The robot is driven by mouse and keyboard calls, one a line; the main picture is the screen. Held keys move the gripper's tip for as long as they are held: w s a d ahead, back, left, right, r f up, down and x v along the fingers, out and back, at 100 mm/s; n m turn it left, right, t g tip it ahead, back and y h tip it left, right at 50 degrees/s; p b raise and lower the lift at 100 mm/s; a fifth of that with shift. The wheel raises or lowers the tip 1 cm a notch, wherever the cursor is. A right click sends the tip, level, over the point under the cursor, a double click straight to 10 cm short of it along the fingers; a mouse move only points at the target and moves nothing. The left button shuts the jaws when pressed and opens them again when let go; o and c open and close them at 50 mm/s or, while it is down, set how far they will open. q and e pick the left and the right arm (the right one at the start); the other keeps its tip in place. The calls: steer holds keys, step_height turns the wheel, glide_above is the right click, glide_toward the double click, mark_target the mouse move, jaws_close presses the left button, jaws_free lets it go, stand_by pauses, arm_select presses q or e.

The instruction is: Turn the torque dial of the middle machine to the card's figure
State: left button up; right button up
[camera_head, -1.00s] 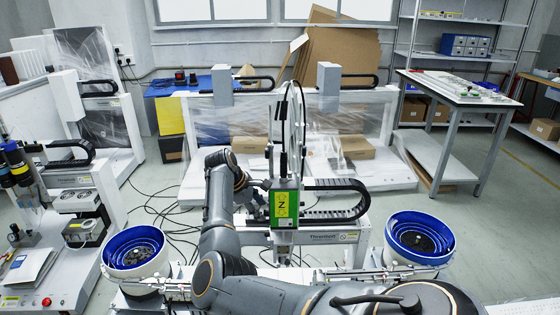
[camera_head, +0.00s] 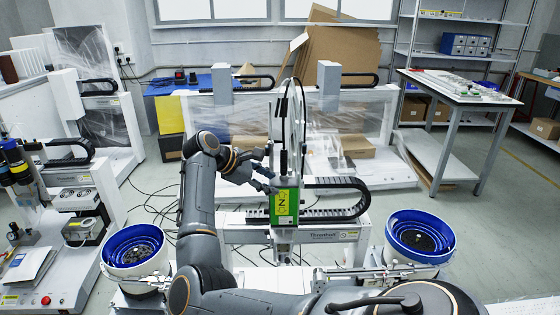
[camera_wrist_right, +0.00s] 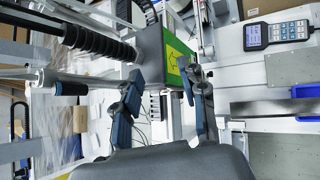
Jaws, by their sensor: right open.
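The middle machine is a gantry whose head carries a green and yellow Z label (camera_head: 284,205). Its beam (camera_head: 325,236) runs right from the head, with a black cable chain above. My right gripper (camera_head: 268,168) is beside the head's upper left part, open and empty. In the right wrist view its two dark fingers (camera_wrist_right: 160,80) are spread, with the grey head housing and the Z label (camera_wrist_right: 178,62) just beyond them. I cannot make out a torque dial or a figure on a card in either view. My left gripper is not in view.
Blue bowl feeders stand at left (camera_head: 133,247) and right (camera_head: 420,238). A handheld keypad unit (camera_wrist_right: 278,32) lies at the upper right of the wrist view. Another machine stands at far left, with papers (camera_head: 30,266) on it. Cables trail on the floor behind the left feeder.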

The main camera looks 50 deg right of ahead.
steer(key=s+d+r+n+g+h+b, duration=0.25)
steer(key=s+r+g+h+b, duration=0.2)
steer(key=s+h, duration=0.3)
steer(key=s+a+r+n+h+b, duration=0.1)
steer(key=s+a+r+n+h, duration=0.1)
steer(key=a, duration=0.4)
steer(key=s+a+r+n+g+h+b, duration=0.1)
steer(key=s+a+r+n+h, duration=0.1)
steer(key=a+r+n+h, duration=0.2)
steer(key=shift+s+a+n+h+b, duration=0.15)
steer(key=shift+a+n+h+b, duration=0.25)
steer(key=shift+a+h, duration=0.7)
steer(key=shift+a+f, duration=0.1)
